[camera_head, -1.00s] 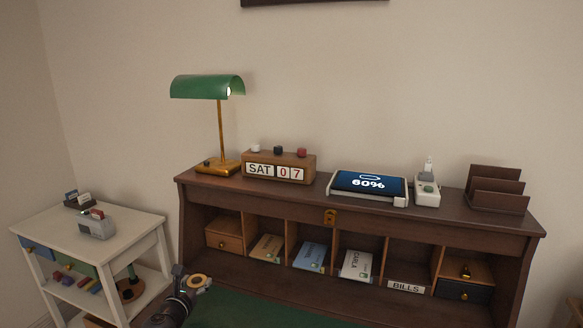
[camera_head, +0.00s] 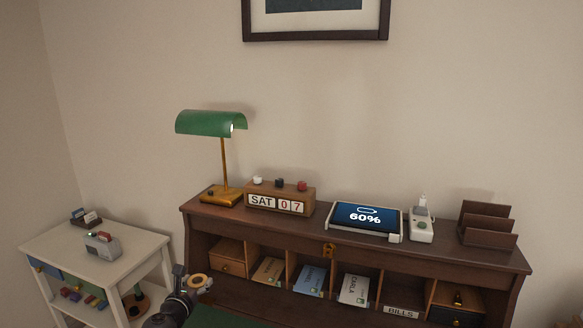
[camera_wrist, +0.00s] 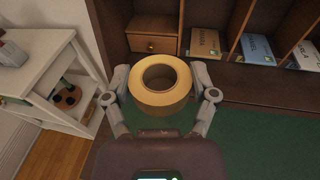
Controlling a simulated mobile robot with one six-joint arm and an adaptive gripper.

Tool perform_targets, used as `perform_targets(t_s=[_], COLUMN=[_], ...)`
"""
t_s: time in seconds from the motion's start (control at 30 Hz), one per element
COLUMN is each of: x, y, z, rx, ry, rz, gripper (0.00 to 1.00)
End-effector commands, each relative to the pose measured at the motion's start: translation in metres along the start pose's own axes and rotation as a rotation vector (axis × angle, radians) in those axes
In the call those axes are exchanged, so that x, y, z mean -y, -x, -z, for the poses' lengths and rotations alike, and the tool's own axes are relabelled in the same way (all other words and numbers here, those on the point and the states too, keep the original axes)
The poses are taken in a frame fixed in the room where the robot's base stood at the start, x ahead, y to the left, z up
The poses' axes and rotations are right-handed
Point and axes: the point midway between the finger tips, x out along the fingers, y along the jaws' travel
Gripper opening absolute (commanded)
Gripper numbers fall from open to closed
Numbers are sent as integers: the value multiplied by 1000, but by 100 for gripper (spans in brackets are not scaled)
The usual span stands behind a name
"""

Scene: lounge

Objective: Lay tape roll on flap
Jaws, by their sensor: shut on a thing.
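The tape roll (camera_wrist: 160,98) is a tan ring with an open centre. In the wrist view my gripper (camera_wrist: 161,82) is shut on it, one finger on each side, with the hole facing up toward the camera. In the head view my gripper (camera_head: 189,281) holds the tape roll (camera_head: 197,281) in front of the desk's left cubbyholes. The flap (camera_wrist: 245,140) is the green surface below the cubbyholes, and the tape roll is over it. I cannot tell the gap between them. In the head view only a little of the flap (camera_head: 212,316) shows at the bottom edge.
The brown desk (camera_head: 295,229) has cubbyholes with a small drawer (camera_head: 229,268), envelopes (camera_head: 310,280) and a BILLS label. A lamp (camera_head: 222,195), block calendar (camera_head: 280,200) and tablet (camera_head: 366,218) stand on top. A white side table (camera_head: 130,268) stands at left. The flap right of the roll looks clear.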

Motion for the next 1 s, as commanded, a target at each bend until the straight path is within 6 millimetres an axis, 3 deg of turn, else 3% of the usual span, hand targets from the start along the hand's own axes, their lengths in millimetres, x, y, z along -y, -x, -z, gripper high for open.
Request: perform_targets(t_s=[0.03,0.5,0.7,1.0], x=[0,1,1,1], y=[2,11,12,12], z=[-15,-74,-85,-86], rx=[0,0,0,0], ry=[0,0,0,0], rz=[0,1,1,2], gripper=[42,42,42,42])
